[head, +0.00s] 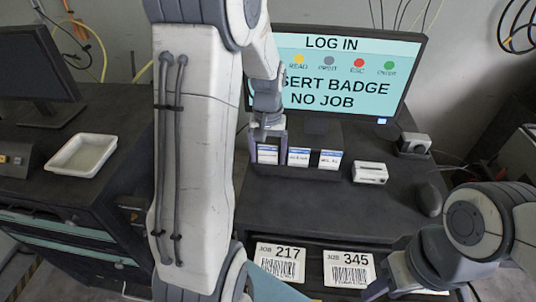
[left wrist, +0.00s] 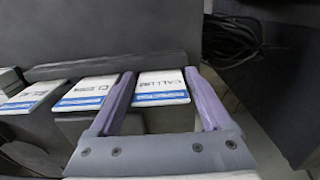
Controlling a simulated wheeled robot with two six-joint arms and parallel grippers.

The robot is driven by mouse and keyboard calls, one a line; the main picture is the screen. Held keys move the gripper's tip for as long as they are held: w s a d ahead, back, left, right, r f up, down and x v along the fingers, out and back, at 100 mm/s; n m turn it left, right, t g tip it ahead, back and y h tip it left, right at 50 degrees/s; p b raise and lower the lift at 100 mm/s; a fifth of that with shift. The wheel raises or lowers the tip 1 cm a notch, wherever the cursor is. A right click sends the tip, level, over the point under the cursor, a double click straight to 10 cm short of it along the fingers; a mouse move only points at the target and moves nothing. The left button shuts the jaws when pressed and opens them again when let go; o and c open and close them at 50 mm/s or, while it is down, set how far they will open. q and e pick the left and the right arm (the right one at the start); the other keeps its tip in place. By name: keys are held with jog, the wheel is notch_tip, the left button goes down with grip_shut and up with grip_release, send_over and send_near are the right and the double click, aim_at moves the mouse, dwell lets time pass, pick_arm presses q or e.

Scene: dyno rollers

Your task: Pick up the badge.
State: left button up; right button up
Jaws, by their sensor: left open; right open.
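Three white badges with blue edges stand in a row in a dark holder (head: 290,174): a left badge (head: 268,155), a middle badge (head: 299,157) and a right badge (head: 330,160). My left gripper (head: 268,146) is open, with its fingers on either side of the left badge. In the left wrist view this badge, lettered CALLUM (left wrist: 162,88), lies between the two purple fingers of the left gripper (left wrist: 161,82). Another badge (left wrist: 88,92) is just left of the fingers. My right gripper (head: 385,287) is open at the bottom right, far from the badges.
A monitor (head: 340,70) behind the holder reads LOG IN, INSERT BADGE, NO JOB. A white device (head: 370,173) and a mouse (head: 428,200) are to the right. Job cards 217 (head: 280,262) and 345 (head: 348,268) are below. An empty tray (head: 82,156) is at left.

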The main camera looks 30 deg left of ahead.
pick_arm(q)
jog(key=c, duration=0.9)
jog(key=shift+r, duration=0.1)
jog(key=shift+r+p, duration=0.6)
jog(key=shift+p, duration=0.05)
notch_tip(320, 180, up, 4)
jog(key=p, duration=0.3)
jog(key=shift+f, duration=0.25)
jog(key=s+d+r+p, duration=0.3)
jog(key=d+r+p, duration=0.1)
jog(key=d+r, duration=0.7)
jog(key=shift+s+r, duration=0.25)
jog(key=shift+r, duration=0.35)
